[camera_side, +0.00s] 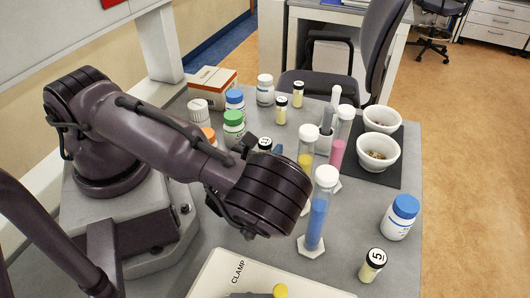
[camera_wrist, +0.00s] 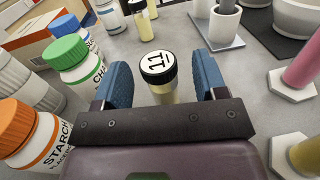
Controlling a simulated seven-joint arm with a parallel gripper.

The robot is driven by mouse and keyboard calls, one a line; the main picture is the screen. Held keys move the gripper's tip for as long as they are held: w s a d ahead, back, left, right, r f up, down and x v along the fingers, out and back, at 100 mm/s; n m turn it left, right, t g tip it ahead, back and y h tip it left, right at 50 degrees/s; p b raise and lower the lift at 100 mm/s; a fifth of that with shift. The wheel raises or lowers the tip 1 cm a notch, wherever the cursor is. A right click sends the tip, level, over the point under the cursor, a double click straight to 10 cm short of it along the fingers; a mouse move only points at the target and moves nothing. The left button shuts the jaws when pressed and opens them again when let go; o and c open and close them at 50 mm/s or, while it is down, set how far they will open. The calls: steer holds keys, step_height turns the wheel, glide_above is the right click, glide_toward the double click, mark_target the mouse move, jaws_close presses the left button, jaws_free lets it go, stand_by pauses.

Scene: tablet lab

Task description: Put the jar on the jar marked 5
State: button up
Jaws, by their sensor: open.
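The jar marked 5 (camera_side: 372,271) is a small pale-yellow jar with a black-rimmed white lid, upright at the front right in the side view. A similar jar marked 11 (camera_wrist: 160,91) stands between the blue fingers of my gripper (camera_wrist: 161,68) in the wrist view. My gripper is open, with a gap visible on both sides of that jar. In the side view my wrist hides most of the gripper and only the dark lid of a jar (camera_side: 265,144) shows beyond it. Two more small jars, one (camera_side: 281,110) and another (camera_side: 298,95), stand farther back.
Orange-lidded starch (camera_wrist: 29,138), green-lidded (camera_wrist: 75,62) and blue-lidded bottles crowd the left of my gripper. Cylinders with yellow, pink and blue (camera_side: 317,222) contents stand to its right. Two white bowls (camera_side: 378,155) sit on a dark mat. A blue-lidded bottle (camera_side: 400,217) stands behind the jar marked 5.

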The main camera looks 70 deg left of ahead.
steer(key=shift+x, duration=1.5)
steer(key=shift+s, duration=0.1)
steer(key=c, duration=1.1)
